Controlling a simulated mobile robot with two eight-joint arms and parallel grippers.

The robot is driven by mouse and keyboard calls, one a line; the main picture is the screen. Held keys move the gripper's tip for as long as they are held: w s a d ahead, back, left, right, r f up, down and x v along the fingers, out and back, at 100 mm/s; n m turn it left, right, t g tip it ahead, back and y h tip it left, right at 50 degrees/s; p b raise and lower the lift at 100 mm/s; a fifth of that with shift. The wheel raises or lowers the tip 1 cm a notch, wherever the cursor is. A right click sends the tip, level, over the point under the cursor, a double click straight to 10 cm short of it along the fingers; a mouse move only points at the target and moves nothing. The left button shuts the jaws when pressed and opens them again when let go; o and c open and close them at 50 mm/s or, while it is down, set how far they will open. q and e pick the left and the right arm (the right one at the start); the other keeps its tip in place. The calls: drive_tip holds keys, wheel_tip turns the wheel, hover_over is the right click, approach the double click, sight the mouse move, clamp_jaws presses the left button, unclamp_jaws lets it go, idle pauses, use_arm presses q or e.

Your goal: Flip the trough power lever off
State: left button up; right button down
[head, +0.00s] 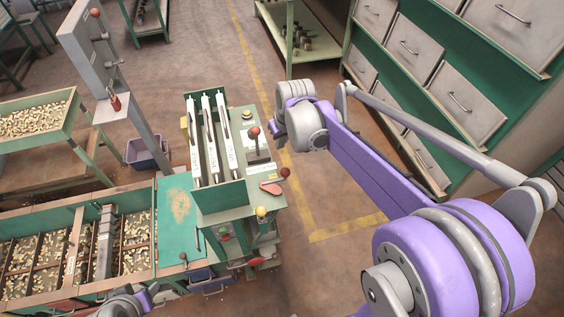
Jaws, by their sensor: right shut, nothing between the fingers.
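Several levers are in the head view, and I cannot tell which is the trough power lever. A red-knobbed lever (254,133) stands up from a pale plate on the green machine (225,200). A flat red lever (271,187) with a dark red ball lies below it. A tall grey post (88,55) at the upper left carries a red-ball lever (96,13) and a red handle (115,102). My right arm (380,175) reaches in from the right, its far end right of the machine and apart from the levers. Its gripper is shut and empty, its fingertips unclear. My left gripper is out of view.
A long trough (48,217) of nuts runs along the lower left. A nut hopper tray (35,118) stands behind it. A blue bin (148,152) sits on the floor. Grey drawers (455,95) fill the upper right. Open floor lies between machine and drawers.

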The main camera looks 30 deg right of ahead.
hover_over(276, 182)
drive_tip(key=w+d, duration=0.2)
drive_tip(key=d, duration=0.1)
wheel_tip(276, 182, down, 9)
drive_tip(key=shift+d+r, duration=0.15)
idle(0.4)
